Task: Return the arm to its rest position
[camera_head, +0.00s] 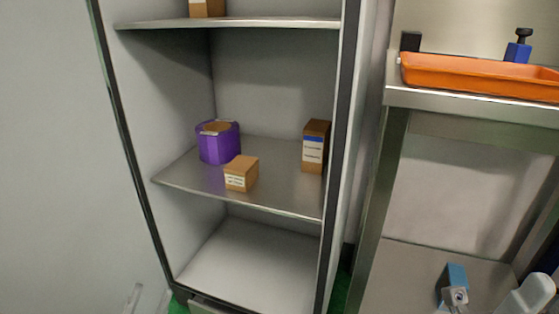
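My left gripper (149,299) shows only at the bottom left edge of the view. Two pale finger pieces stand apart there with a gap between them, and nothing shows in the gap. The rest of my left arm is cut off by the frame. It is in front of and below the open cabinet (221,202), clear of its shelves.
The cabinet's middle shelf holds a purple container (219,146), a small brown box (241,173) and a taller brown box (315,146). Another box (207,8) is above. A steel table (470,104) at right carries an orange tray (480,78). A blue item (456,275) is below.

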